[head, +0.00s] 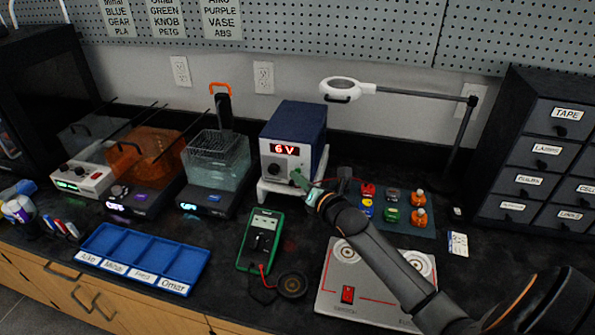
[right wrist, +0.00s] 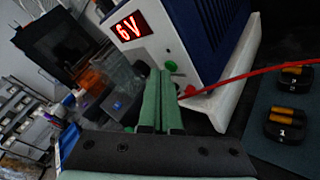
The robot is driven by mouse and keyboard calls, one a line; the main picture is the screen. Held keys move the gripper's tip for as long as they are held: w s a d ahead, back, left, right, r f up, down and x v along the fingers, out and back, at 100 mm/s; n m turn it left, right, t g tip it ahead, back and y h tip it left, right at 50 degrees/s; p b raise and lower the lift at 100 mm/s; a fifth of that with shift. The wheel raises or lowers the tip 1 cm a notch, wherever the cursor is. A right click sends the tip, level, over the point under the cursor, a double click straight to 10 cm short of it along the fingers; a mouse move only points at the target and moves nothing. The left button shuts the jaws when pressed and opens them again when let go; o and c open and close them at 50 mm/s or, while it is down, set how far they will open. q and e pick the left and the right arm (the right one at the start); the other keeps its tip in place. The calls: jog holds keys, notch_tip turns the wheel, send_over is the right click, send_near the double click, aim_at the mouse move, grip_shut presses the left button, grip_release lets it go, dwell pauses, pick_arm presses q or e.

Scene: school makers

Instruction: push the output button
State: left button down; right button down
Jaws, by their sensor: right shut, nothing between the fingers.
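The blue and white power supply (head: 293,125) stands on a white stand at the back of the bench, its red display (head: 285,149) reading 6 V. The display also shows in the right wrist view (right wrist: 130,27). A round green button (right wrist: 171,66) shows on its front panel, just beyond and right of my fingertips. My right gripper (head: 299,180) is shut and empty, its green fingers pointing at the panel. The fingers (right wrist: 158,72) lie together in the right wrist view. I cannot tell whether they touch the panel. My left gripper is out of view.
A red lead (right wrist: 245,74) runs from near the panel to the right. A green multimeter (head: 261,240) lies in front, with a blue sorting tray (head: 140,258) to the left. A grey plate with a red switch (head: 347,294) lies under my right arm. A lamp (head: 342,88) stands behind.

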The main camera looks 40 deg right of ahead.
jog(key=shift+s+a, duration=0.3)
jog(key=shift+a, duration=0.05)
jog(key=s+a+p, duration=0.1)
jog(key=s+a, duration=0.1)
jog(key=s+a+p, duration=0.2)
jog(key=shift+a, duration=0.25)
dwell(0.3)
dwell(2.0)
